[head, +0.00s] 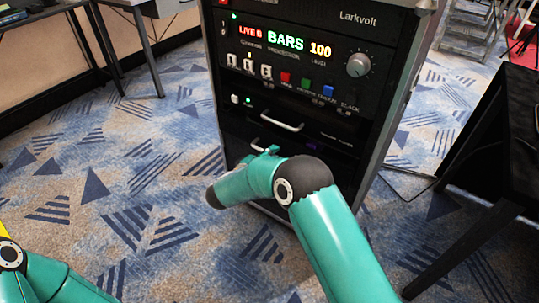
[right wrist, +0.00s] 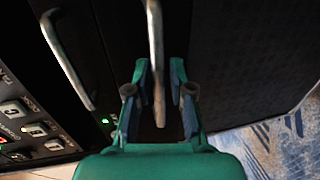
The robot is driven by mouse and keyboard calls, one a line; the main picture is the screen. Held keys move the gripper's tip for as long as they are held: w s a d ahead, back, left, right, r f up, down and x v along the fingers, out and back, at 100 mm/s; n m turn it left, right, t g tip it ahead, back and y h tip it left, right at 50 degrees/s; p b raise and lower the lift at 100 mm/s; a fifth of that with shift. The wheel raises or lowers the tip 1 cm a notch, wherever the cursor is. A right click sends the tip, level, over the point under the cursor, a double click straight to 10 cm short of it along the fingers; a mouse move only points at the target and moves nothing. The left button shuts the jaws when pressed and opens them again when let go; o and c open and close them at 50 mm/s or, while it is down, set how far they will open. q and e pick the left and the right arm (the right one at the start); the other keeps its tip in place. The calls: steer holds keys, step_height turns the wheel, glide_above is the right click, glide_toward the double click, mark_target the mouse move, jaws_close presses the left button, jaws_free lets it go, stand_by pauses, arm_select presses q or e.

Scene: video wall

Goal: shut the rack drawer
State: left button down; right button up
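The dark equipment rack (head: 365,100) stands in the middle of the head view, with two drawer fronts below its control panel. The upper drawer has a silver bar handle (head: 282,121), which also shows at the left in the right wrist view (right wrist: 66,58). The lower handle (right wrist: 156,55) is partly hidden by my arm in the head view. My right gripper (right wrist: 158,78) is open, with one finger on each side of the lower handle; I cannot tell whether they touch. How far the lower drawer stands out is unclear. My left gripper is out of view.
The rack's control panel (head: 290,65) with lit text, buttons and a knob is above the drawers. A black table (head: 500,150) stands close on the right, with a cable on the floor. The patterned carpet (head: 110,160) is open on the left.

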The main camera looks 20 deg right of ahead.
mark_target(280, 146)
jaws_close()
steer(key=b+x, duration=0.2)
steer(key=x, duration=0.2)
steer(key=shift+d+r+b, duration=0.1)
steer(key=shift+r+b, duration=0.1)
steer(key=shift+b, duration=0.15)
steer(key=shift+w+d+r, duration=0.15)
steer(key=shift+r, duration=0.1)
steer(key=shift+o, duration=2.4)
jaws_free()
